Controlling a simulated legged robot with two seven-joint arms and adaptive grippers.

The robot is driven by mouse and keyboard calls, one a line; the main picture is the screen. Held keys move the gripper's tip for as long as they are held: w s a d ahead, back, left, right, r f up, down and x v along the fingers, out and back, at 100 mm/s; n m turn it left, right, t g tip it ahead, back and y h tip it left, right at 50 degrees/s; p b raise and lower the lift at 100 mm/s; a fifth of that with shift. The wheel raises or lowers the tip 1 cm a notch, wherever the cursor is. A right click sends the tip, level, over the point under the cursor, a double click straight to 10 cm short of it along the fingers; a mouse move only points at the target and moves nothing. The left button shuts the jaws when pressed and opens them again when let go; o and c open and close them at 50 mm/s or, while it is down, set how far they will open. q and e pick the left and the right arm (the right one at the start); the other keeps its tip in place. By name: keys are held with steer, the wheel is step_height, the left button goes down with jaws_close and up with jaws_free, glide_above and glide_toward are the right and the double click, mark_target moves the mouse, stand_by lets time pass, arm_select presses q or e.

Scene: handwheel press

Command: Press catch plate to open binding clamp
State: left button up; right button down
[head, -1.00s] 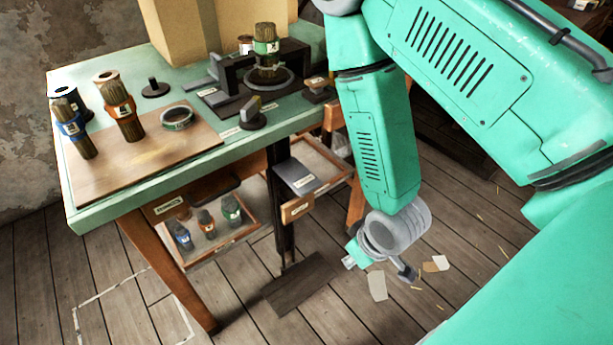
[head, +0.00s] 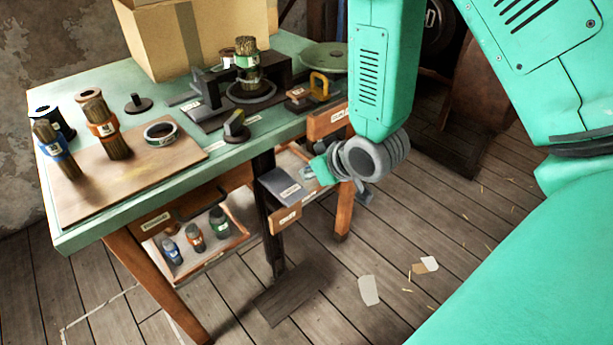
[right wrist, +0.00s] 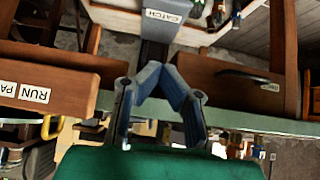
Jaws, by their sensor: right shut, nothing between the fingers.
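The grey catch plate (head: 283,187) juts out below the table's front edge. It also shows in the right wrist view (right wrist: 186,33), marked CATCH, just beyond my fingertips. My right gripper (head: 318,173) is shut and empty, just right of the plate in the head view; I cannot tell whether it touches. In the right wrist view my gripper's fingers (right wrist: 160,72) meet at the tips. The binding clamp (head: 205,88) stands on the table as a dark frame, with a green-banded brush bundle (head: 246,68) upright at it. My left gripper is out of view.
The table (head: 75,237) holds a wooden board (head: 150,170) with brush bundles and a ring (head: 160,132). A cardboard box (head: 170,45) stands behind. Below hangs an open drawer (head: 150,243) with small bundles. The wooden floor at lower right is mostly clear, with scraps.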

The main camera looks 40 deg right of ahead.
steer(key=b, duration=0.2)
glide_above(289, 190)
steer(key=s, duration=0.2)
step_height(289, 190, down, 6)
steer(key=shift+d+r, duration=0.1)
steer(key=shift+r, duration=0.05)
step_height(289, 190, down, 2)
steer(key=shift+f, duration=0.9)
steer(key=shift+b, duration=0.3)
